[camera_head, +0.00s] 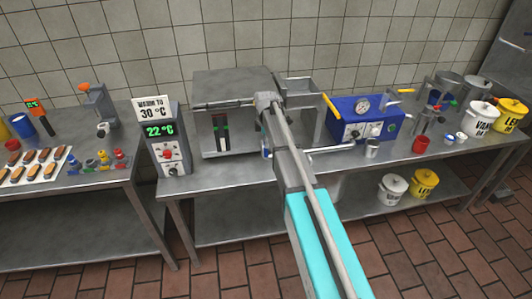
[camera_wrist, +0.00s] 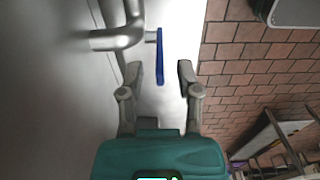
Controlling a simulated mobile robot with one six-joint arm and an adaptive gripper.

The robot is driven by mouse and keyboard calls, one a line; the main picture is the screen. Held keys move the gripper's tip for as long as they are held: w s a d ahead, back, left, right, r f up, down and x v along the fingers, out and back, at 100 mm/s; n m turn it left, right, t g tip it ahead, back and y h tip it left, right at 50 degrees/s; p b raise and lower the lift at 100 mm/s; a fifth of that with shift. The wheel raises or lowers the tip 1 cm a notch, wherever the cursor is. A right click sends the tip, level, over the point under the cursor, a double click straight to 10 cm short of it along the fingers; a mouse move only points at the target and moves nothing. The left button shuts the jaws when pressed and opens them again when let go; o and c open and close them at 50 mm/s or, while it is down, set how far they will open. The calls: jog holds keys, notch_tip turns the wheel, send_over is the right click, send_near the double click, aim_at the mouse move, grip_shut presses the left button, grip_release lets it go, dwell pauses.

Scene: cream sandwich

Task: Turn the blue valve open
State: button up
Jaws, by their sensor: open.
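The blue valve handle (camera_wrist: 159,56) shows in the wrist view as a narrow upright bar, beside a grey metal pipe (camera_wrist: 118,39) with a bend. My gripper (camera_wrist: 158,75) is open, with one finger on each side of the handle's lower end. Gaps show between the handle and both fingers, and nothing is held. In the head view a small blue spot (camera_head: 266,153) shows beside my arm; I cannot tell for sure that it is the handle. My arm hides my fingers there.
A grey machine (camera_head: 230,90) stands left of my arm on the metal table. A control box (camera_head: 165,140) reads 22 °C. Tiled floor (camera_wrist: 255,60) lies right of the handle.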

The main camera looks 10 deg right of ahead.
jog(key=shift+f+b, duration=1.65)
jog(key=shift+f, duration=0.25)
jog(key=shift+c, duration=0.2)
grip_shut()
